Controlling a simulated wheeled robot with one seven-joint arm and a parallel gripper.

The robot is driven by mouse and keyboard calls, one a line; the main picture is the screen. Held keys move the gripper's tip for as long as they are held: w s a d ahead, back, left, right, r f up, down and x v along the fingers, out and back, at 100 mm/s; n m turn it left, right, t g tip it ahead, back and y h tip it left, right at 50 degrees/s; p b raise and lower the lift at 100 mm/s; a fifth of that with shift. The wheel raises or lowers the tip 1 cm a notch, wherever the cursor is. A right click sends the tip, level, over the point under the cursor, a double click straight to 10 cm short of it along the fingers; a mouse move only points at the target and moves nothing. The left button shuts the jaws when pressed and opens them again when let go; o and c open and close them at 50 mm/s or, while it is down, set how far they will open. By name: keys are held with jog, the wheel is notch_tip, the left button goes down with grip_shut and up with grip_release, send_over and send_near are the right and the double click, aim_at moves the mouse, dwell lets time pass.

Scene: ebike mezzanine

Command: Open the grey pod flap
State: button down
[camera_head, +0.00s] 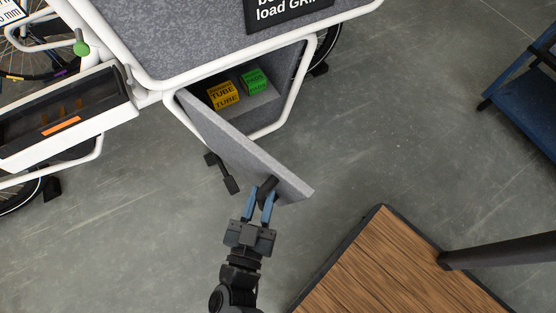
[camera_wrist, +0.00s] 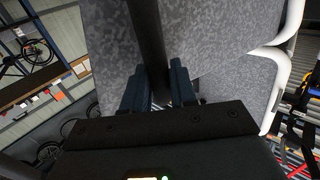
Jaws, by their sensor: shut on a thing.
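The grey pod flap (camera_head: 235,140) is a speckled panel hinged at its left edge on the white-framed pod. It stands swung well outward, leaving the pod opening uncovered. My gripper (camera_head: 263,195) is at the flap's outer end, its blue fingers shut on a dark handle (camera_head: 267,186). In the wrist view the dark handle (camera_wrist: 148,40) runs down between my two fingers (camera_wrist: 155,88) in front of the grey flap (camera_wrist: 100,50). The fingers partly hide the handle's lower part.
Inside the pod are a yellow tube box (camera_head: 222,95) and a green box (camera_head: 254,81). An open tray (camera_head: 65,115) hangs at left. A wooden-topped surface (camera_head: 400,265) is at lower right and a blue stand (camera_head: 525,95) at right. Bare floor lies between.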

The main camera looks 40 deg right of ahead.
jog(key=shift+w+a+r+b, duration=0.1)
jog(key=shift+w+a+b, duration=0.2)
jog(key=shift+a, duration=0.45)
jog(key=shift+w+a+f+b, duration=0.15)
jog(key=shift+a+b, duration=0.15)
jog(key=shift+a, duration=0.4)
jog(key=shift+w+a+r+b, duration=0.15)
jog(key=shift+w+a+b, duration=0.15)
jog(key=shift+a, duration=0.45)
jog(key=c, duration=1)
grip_release()
jog(key=shift+s, duration=0.1)
jog(key=shift+s+a, duration=0.1)
jog(key=v, duration=0.7)
jog(key=shift+s+a, duration=0.2)
jog(key=shift+a, duration=0.1)
